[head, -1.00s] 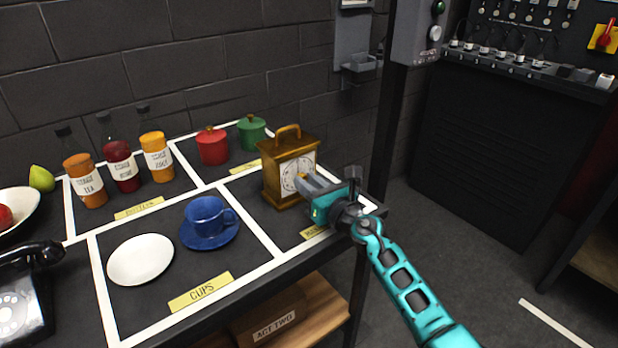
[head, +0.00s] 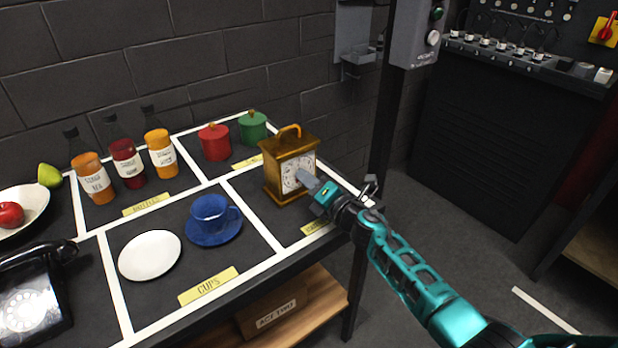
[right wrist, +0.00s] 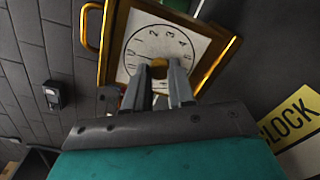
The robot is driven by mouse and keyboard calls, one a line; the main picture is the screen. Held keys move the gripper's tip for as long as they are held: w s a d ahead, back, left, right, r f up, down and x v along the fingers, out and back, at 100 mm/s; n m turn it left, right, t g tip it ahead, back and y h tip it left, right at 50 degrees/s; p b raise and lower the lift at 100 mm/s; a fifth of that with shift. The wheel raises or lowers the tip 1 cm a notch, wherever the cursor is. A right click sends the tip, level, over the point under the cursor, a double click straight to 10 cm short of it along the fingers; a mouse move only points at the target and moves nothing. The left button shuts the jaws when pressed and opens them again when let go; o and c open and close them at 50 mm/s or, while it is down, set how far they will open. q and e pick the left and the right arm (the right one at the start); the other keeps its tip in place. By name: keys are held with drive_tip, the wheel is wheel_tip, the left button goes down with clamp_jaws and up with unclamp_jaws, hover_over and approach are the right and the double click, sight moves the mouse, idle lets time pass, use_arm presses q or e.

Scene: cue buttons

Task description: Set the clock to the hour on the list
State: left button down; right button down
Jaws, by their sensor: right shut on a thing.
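The clock (head: 272,176) is a gold-brown case with a top handle and a white dial, standing upright in the right front compartment of the table. In the right wrist view its white dial (right wrist: 140,40) shows tilted, with printed numerals. My right gripper (head: 304,178) is in front of the dial, its fingers shut on a small gold knob (right wrist: 158,68) at the dial's middle. The fingers hide the lower dial, and I cannot read the hour shown. No list of hours is readable here. My left gripper is not in view.
The table (head: 262,262) has white-taped compartments. A blue cup (head: 208,212) on a saucer and a white plate (head: 150,256) are left of the clock. Red (head: 214,143) and green (head: 253,128) canisters stand behind. Several bottles and a black telephone (head: 30,300) are further left.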

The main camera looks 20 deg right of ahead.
drive_tip(key=m+p, duration=0.1)
drive_tip(key=m, duration=0.3)
drive_tip(key=shift+r, duration=0.15)
drive_tip(key=m+p, duration=0.1)
drive_tip(key=m, duration=0.5)
drive_tip(key=shift+d+y, duration=0.1)
drive_tip(key=shift+y, duration=0.2)
drive_tip(key=shift+m+p, duration=0.3)
drive_tip(key=shift+m, duration=1)
drive_tip(key=c, duration=0.9)
unclamp_jaws()
drive_tip(key=shift+c, duration=0.2)
